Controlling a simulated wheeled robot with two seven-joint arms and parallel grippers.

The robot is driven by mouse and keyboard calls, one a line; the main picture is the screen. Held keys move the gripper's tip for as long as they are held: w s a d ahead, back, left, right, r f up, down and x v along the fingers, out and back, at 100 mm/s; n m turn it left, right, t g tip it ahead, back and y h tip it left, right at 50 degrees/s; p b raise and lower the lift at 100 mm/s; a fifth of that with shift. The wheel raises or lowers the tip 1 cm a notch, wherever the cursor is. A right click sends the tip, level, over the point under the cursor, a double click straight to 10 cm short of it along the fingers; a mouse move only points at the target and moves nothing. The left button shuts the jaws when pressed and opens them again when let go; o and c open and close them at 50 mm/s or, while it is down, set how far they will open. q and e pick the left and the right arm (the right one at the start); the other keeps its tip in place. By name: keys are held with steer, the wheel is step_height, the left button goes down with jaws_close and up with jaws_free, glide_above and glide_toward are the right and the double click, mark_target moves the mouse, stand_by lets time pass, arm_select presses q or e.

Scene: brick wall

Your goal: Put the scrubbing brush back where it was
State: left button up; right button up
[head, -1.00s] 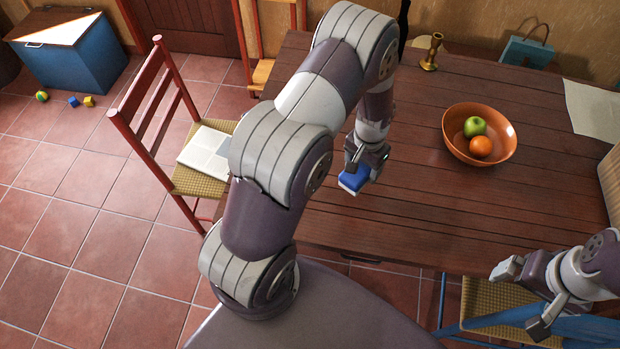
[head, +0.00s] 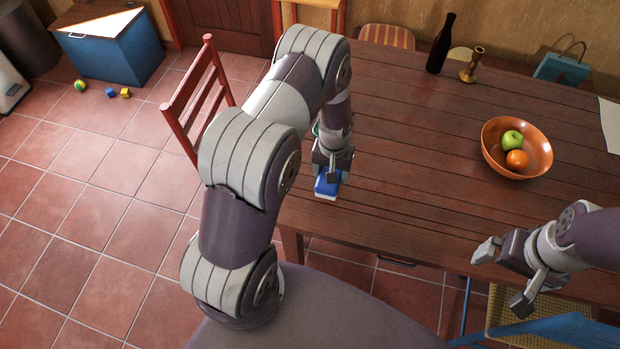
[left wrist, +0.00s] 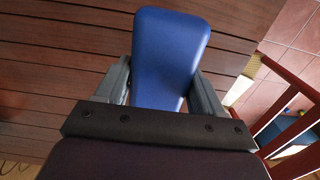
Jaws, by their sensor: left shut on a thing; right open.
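The scrubbing brush (head: 327,184) is blue with a pale underside. It is in my left gripper (head: 331,170), above the left end of the wooden table (head: 420,210). In the left wrist view its smooth blue back (left wrist: 170,55) lies between the two fingers of my left gripper (left wrist: 160,85), which are shut on it. The head view does not clearly show whether the brush touches the table. My right gripper (head: 503,276) is open and empty near the table's front edge at the lower right.
An orange bowl (head: 540,165) with a green apple and an orange stands on the table's right. A dark bottle (head: 441,45) and a brass candlestick (head: 472,66) stand at the back. A red chair (head: 190,95) is left of the table. The middle of the tabletop is clear.

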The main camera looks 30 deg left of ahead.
arm_select(q)
steer(key=a+f, duration=0.1)
steer(key=a, duration=0.2)
steer(key=s+a+f, duration=0.1)
steer(key=a, duration=0.1)
steer(key=shift+s+a+f+p, duration=0.1)
steer(key=shift+f+p, duration=0.25)
steer(key=f, duration=0.3)
steer(key=shift+d+f+p, duration=0.25)
steer(key=shift+f+p, duration=0.15)
steer(key=shift+f, duration=0.1)
steer(key=shift+a, duration=0.15)
arm_select(e)
steer(key=shift+s+a+r, duration=0.1)
steer(key=shift+a+r, duration=0.1)
steer(key=shift+r, duration=0.35)
steer(key=shift+s+a+r, duration=0.1)
steer(key=shift+a+r, duration=0.05)
steer(key=shift+r, duration=0.35)
arm_select(q)
steer(key=shift+f, duration=0.2)
steer(key=o, duration=1)
arm_select(e)
steer(key=shift+d+f, duration=0.1)
